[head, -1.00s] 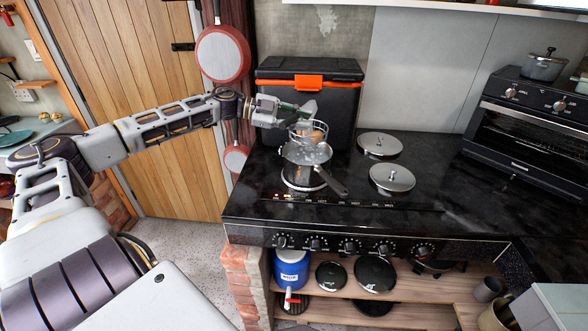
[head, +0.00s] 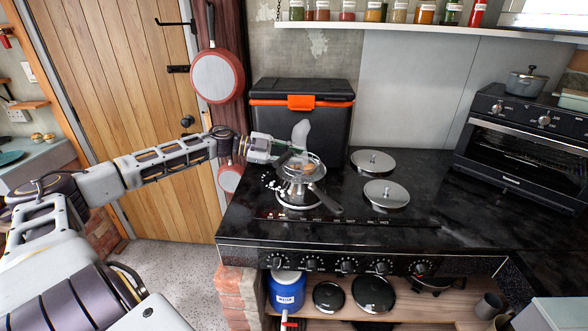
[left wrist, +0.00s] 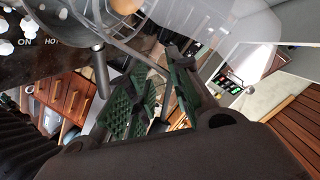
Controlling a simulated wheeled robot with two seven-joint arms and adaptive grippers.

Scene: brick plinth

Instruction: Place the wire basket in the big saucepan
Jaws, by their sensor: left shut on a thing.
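The big saucepan (head: 298,193) is steel with a dark handle and stands on the left burner of the black cooktop. The wire basket (head: 305,163) is at the saucepan's mouth; its lower part looks to be inside the rim. I cannot tell whether it rests on the bottom. My left gripper (head: 286,156) is shut on the basket, beside it at rim height. In the left wrist view, the green-padded fingers (left wrist: 155,105) point up towards a pale, see-through round shape; the grip itself is unclear there. My right gripper is not in view.
Two steel lids (head: 373,161) lie on the cooktop right of the saucepan. A black box with an orange latch (head: 301,102) stands close behind. An oven (head: 525,140) is at the right. Small white bits (head: 270,183) show left of the saucepan. The front right worktop is clear.

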